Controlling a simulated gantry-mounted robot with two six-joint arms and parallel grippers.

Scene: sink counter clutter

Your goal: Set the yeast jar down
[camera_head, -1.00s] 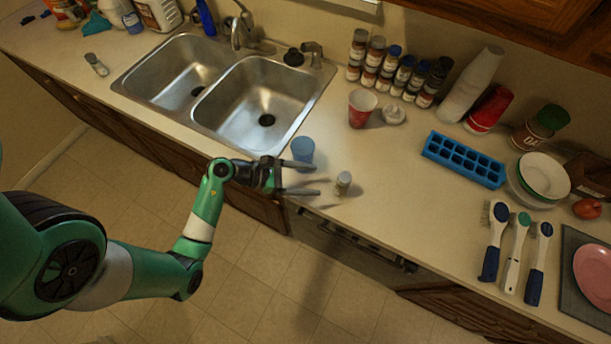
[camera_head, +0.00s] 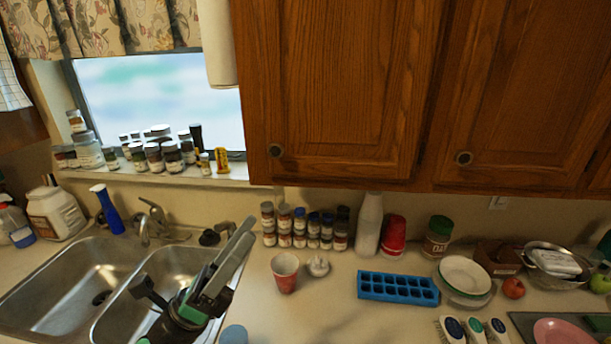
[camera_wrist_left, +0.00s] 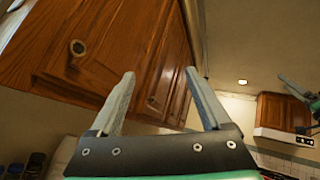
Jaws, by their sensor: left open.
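My left gripper (camera_head: 247,234) is raised over the right sink basin and counter edge in the head view. Its two long grey fingers point up and right. In the left wrist view the fingers (camera_wrist_left: 160,78) stand apart with nothing between them. No small jar is seen in or beside the gripper. The small pale-lidded jar seen earlier on the front counter is outside the head view now. I cannot read a yeast label on any jar in view. A small green and dark arm part (camera_wrist_left: 302,92), probably my right arm, shows at the left wrist view's right edge.
A blue cup (camera_head: 234,335) is at the bottom edge. A red cup (camera_head: 285,272), spice jars (camera_head: 299,234) and a blue ice tray (camera_head: 398,288) stand on the counter. More jars (camera_head: 170,155) crowd the windowsill. Wooden cabinets (camera_head: 345,90) hang above.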

